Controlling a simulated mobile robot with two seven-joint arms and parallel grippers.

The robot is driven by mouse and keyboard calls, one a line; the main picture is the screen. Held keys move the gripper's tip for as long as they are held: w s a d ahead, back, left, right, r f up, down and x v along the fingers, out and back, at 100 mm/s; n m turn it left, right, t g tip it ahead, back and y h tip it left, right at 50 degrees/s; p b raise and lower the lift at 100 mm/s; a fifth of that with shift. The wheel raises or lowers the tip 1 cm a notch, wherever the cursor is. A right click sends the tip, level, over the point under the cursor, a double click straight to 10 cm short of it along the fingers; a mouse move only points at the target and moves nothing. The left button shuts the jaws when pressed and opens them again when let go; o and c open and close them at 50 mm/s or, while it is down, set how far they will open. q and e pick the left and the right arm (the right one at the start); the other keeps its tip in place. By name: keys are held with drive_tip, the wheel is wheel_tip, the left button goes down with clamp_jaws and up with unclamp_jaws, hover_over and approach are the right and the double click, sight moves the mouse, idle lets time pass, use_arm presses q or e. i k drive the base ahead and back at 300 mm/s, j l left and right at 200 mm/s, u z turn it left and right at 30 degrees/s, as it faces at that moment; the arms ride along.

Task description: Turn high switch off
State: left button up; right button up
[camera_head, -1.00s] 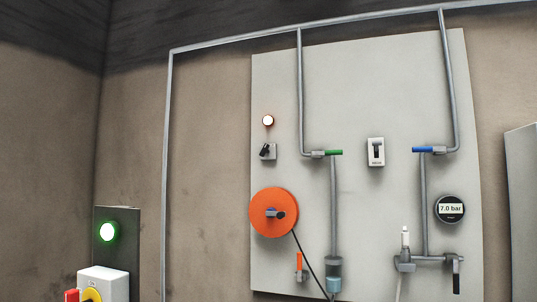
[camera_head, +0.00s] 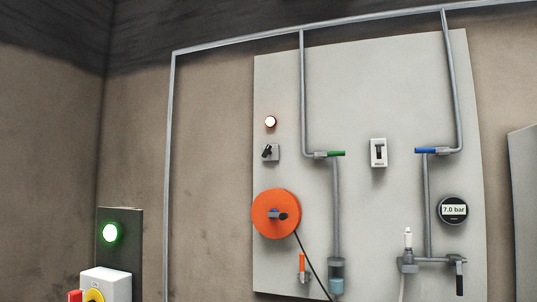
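A small white switch box (camera_head: 378,153) with a dark toggle is mounted on the pale panel, between the green-handled and blue-handled valves. Its label is too small to read. A grey box with a black knob switch (camera_head: 271,153) sits on the left of the panel, under a lit round lamp (camera_head: 270,122). At the lower left a white box with a yellow and red rotary switch (camera_head: 94,294) is cut by the bottom edge, below a glowing green lamp (camera_head: 110,233). I cannot tell which is the high switch. Neither gripper shows.
The panel (camera_head: 390,80) carries a green valve handle (camera_head: 336,154), a blue valve handle (camera_head: 425,150), an orange reel (camera_head: 276,214) with a black cable, and a gauge reading 7.0 bar (camera_head: 453,210). Grey pipes (camera_head: 304,90) run over it. A grey cabinet (camera_head: 525,210) stands at the right edge.

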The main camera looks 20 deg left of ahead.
sight(267, 151)
drive_tip(key=i+j+z, duration=0.15)
drive_tip(key=i, duration=0.3)
drive_tip(key=i+j+z, duration=0.1)
drive_tip(key=i+j, duration=0.35)
